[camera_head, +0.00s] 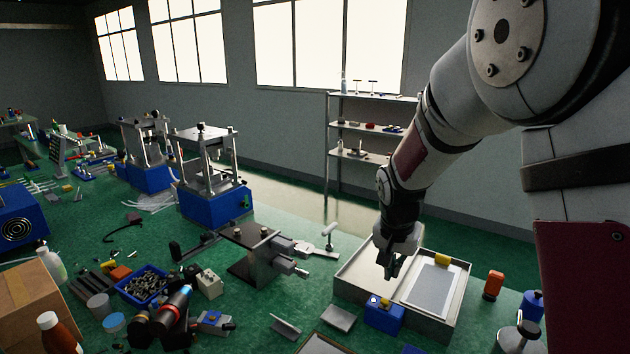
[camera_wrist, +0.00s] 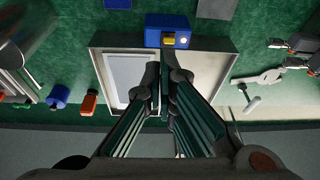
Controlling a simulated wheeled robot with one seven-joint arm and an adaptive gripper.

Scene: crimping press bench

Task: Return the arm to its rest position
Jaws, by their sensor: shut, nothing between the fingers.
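My arm reaches in from the upper right in the head view and bends down to my gripper (camera_head: 391,272). My gripper hangs above the light tray (camera_head: 345,288), pointing down, shut and empty. In the wrist view my gripper's fingers (camera_wrist: 163,72) come together over the tray (camera_wrist: 205,80). A white framed panel (camera_head: 430,288) lies in the tray's right half. A blue block (camera_head: 384,316) with a yellow part on top sits at the tray's near edge, close below my gripper. It also shows in the wrist view (camera_wrist: 166,24). Whether the fingers touch anything is not clear.
A metal vise-like fixture (camera_head: 262,250) stands left of the tray. Blue-based presses (camera_head: 212,198) stand farther back. An orange bottle (camera_head: 493,285) and a blue container (camera_head: 531,305) stand right of the tray. Tools, a blue parts bin (camera_head: 143,285) and bottles crowd the left bench.

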